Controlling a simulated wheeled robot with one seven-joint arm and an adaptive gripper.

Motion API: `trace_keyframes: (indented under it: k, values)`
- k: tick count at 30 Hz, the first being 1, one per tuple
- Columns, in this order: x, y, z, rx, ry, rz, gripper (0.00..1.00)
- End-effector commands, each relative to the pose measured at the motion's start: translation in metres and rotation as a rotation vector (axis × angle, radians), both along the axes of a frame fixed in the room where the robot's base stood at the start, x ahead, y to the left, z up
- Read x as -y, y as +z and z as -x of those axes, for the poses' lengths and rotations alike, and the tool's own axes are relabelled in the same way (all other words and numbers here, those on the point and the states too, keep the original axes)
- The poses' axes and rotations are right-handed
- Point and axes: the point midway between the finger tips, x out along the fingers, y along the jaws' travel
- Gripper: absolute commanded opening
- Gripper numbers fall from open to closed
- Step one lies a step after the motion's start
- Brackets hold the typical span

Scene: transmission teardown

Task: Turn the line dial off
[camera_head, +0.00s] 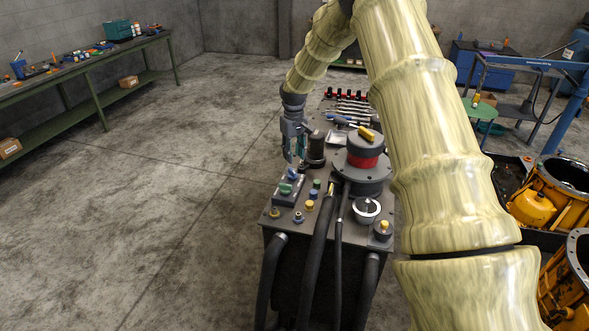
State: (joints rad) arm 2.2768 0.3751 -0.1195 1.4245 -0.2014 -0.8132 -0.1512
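A small grey box with a green knob (287,188) sits at the left front of the dark machine top. A round silver dial-like part (366,209) sits at the right front. I cannot tell for sure which of them is the line dial, and no marking is readable. My gripper (295,157) points down above the left side of the machine top, behind the green knob and left of a black cylinder (316,150). It appears apart from the knob. Its fingers are too small to tell whether they are open or shut, and I see nothing held.
A large flanged cylinder with a red band (363,162) stands at the middle of the machine top. A black hose (318,246) runs down its front. Tools (350,108) lie behind. My arm covers the right side. The floor (180,200) to the left is clear.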

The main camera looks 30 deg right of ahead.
Motion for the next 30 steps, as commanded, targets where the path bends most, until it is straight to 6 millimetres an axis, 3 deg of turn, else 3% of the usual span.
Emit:
trace_keyframes:
  k: [15,30]
  values:
    - [0.004,-0.065,0.002,-0.001,-0.003,0.0,0.33]
    - [0.004,-0.076,0.002,0.0,-0.003,0.0,0.33]
